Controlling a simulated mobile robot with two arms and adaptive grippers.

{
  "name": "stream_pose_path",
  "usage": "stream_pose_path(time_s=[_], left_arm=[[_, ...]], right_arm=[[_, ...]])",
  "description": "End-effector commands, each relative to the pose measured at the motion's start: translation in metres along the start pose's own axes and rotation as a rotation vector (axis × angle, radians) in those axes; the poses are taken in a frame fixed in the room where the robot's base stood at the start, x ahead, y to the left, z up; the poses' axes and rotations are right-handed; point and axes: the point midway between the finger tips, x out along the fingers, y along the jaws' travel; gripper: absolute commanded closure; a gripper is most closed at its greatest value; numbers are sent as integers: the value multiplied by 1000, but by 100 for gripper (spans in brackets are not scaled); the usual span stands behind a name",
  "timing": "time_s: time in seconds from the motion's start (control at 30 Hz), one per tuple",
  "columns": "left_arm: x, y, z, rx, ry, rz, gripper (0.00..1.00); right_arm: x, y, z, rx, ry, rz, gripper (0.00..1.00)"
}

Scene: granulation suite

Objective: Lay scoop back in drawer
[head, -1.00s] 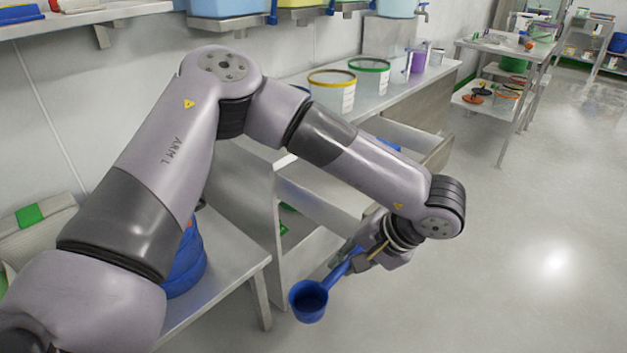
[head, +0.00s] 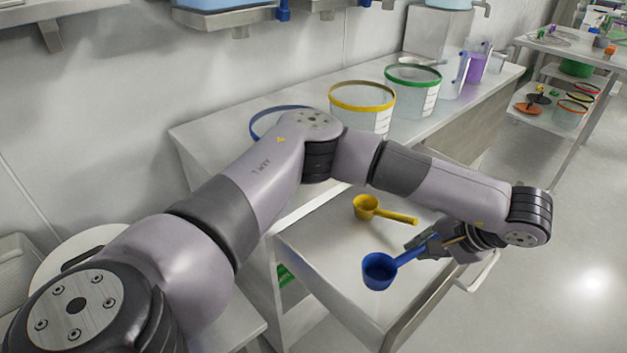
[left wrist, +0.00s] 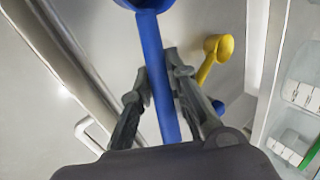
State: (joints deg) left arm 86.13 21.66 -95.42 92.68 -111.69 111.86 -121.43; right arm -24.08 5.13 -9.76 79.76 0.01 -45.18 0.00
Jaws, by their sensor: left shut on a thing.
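A blue scoop (head: 379,271) is held by its handle in my left gripper (head: 424,247), which is shut on it. The scoop's bowl points left in the head view, over the open drawer (head: 330,262). In the left wrist view the blue handle (left wrist: 155,75) runs between the two fingers (left wrist: 158,98), and the bowl is cut off at the top edge. A yellow scoop (head: 367,208) lies in the drawer behind the blue one; it also shows in the left wrist view (left wrist: 217,48). The exact height of the blue scoop above the drawer floor is hard to tell. My right gripper is not in view.
The counter (head: 215,135) above the drawer carries a yellow-rimmed bucket (head: 362,108), a green-rimmed bucket (head: 412,92) and a purple-filled jug (head: 475,67). The drawer's handle (head: 484,272) is at its front right. Open floor (head: 570,230) lies to the right.

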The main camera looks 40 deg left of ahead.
Motion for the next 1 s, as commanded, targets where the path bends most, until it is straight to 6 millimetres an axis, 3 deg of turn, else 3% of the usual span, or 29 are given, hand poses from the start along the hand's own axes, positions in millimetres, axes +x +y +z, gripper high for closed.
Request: stream_pose_path(time_s=[0.17, 0.6, 0.87, 1.0], left_arm=[[13, -12, -4, 0, -8, -6, 100], [75, -107, -5, -2, -9, -7, 100], [105, -153, -6, -1, -7, -7, 100], [124, -137, -6, 6, -8, -5, 100]], right_arm=[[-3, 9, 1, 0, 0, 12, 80], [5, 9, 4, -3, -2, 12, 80], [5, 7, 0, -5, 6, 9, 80], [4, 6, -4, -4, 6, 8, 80]])
